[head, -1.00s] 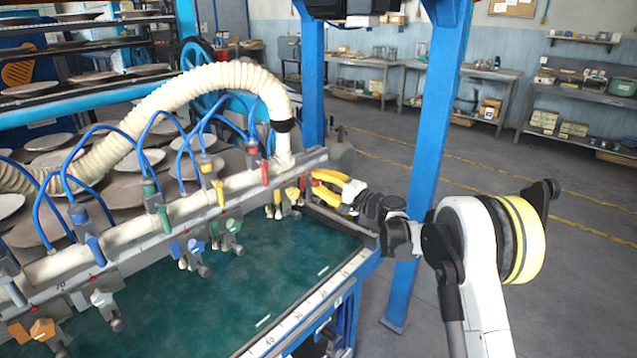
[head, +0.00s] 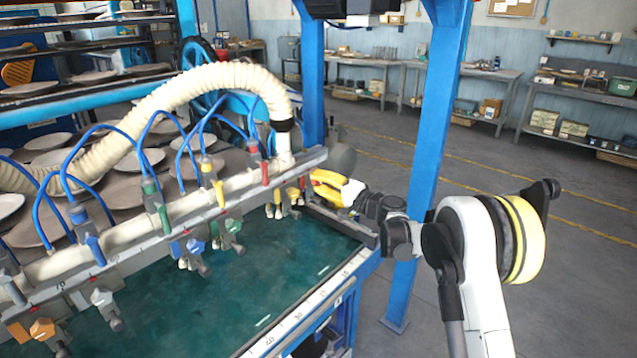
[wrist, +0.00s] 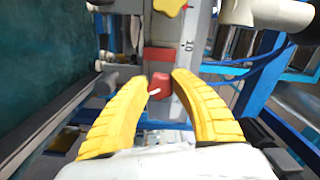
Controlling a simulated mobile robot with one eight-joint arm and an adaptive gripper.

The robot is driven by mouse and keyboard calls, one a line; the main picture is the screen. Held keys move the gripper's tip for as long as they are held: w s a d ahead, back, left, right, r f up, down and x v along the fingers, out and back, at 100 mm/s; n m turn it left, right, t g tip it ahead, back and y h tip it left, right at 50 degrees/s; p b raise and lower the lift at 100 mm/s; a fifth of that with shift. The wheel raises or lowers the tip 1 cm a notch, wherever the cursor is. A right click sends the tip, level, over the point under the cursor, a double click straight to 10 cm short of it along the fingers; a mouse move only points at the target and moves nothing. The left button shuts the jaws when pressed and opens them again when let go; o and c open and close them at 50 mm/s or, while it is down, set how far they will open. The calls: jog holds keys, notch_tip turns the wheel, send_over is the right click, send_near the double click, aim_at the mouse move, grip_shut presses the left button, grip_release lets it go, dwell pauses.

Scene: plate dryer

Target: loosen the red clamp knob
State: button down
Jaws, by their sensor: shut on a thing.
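The red clamp knob (wrist: 160,84) is in the middle of the wrist view, with a small white pointer mark by it. My gripper's two yellow fingers (wrist: 163,80) stand on either side of it, tips closed on it. In the head view my gripper (head: 315,182) reaches in from the right to the near right end of the grey rail (head: 170,228). There the knob is mostly hidden by the fingers. A red block (wrist: 158,54) sits just beyond the knob in the wrist view.
A yellow star knob (wrist: 170,5) is farther along the rail. Blue (head: 190,247) and green (head: 229,228) clamp knobs hang along it over the green bed. A blue post (head: 425,150) stands close behind my arm. Open floor lies to the right.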

jog(key=c, duration=1)
grip_release()
jog(key=shift+c, duration=0.2)
jog(key=v, duration=1.2)
jog(key=shift+s, duration=0.1)
